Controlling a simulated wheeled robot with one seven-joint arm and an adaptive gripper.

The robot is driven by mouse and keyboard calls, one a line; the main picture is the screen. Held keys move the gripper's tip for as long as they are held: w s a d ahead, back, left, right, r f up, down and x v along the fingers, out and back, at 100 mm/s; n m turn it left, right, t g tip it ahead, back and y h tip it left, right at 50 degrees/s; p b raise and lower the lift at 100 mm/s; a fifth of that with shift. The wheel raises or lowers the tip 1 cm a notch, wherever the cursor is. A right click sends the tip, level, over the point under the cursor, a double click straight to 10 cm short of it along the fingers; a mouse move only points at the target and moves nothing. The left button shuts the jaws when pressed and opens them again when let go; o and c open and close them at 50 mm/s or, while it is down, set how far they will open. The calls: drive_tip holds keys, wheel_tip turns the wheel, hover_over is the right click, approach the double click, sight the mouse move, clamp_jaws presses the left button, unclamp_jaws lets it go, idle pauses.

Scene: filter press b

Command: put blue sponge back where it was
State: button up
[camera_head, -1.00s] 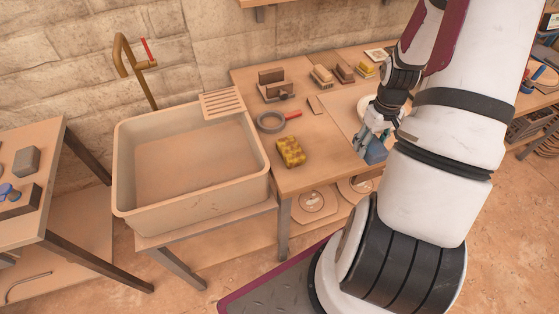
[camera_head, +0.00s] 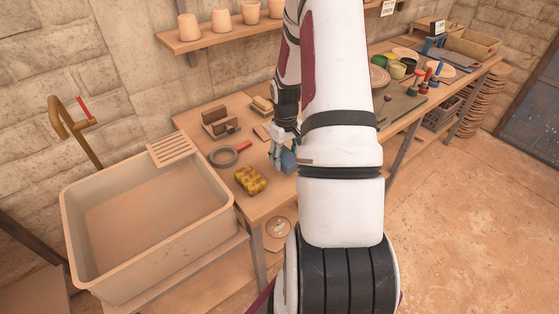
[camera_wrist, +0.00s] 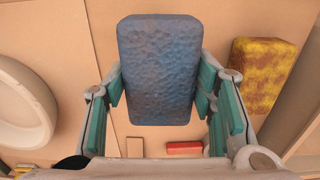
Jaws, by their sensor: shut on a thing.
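The blue sponge (camera_wrist: 158,70) is held between the two teal finger pads of my gripper (camera_wrist: 160,95) in the wrist view, above the wooden bench top. In the head view the blue sponge (camera_head: 289,161) shows beside my arm, partly hidden by it. My gripper (camera_head: 282,150) is over the bench, just right of the yellow sponge. The yellow and brown sponge (camera_head: 250,180) lies on the bench near its front left; it also shows at the right of the wrist view (camera_wrist: 262,75).
The sink basin (camera_head: 150,225) stands left of the bench (camera_head: 262,208). A round pale dish (camera_wrist: 22,105) shows in the wrist view. Pots stand on a wall shelf (camera_head: 215,38).

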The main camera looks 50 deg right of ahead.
drive_tip(key=shift+w+d+f, duration=0.1)
drive_tip(key=shift+w+d, duration=0.1)
drive_tip(key=shift+w, duration=0.95)
drive_tip(key=shift+w+f+p, duration=0.1)
drive_tip(key=shift+f+p, duration=0.25)
drive_tip(key=shift+f, duration=1.4)
drive_tip(key=shift+f, duration=0.1)
drive_tip(key=o, duration=1)
